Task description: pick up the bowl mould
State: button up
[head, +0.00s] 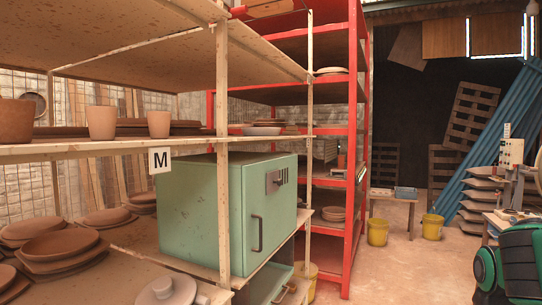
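No thing in the head view can be told for certain as the bowl mould. A pale round piece with a raised knob (166,291) lies on the lower wooden shelf at the bottom, cut by the frame edge. Shallow brown bowls and dishes (60,244) are stacked on that shelf at the left. More bowl shapes (334,213) sit on the red rack behind. My gripper is not in view.
A pale green box with a door handle (200,215) fills the lower shelf's right part. Wooden posts (222,150) and the upper shelf (60,150) hem in the space. A red rack (356,120), yellow buckets (378,231) and blue lengths (490,150) stand beyond open floor (400,265).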

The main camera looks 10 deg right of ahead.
aim_at(247, 131)
jog(key=z, duration=0.2)
jog(key=i, duration=0.35)
jog(key=z, duration=0.55)
jog(key=i, duration=1.7)
jog(key=u, duration=0.3)
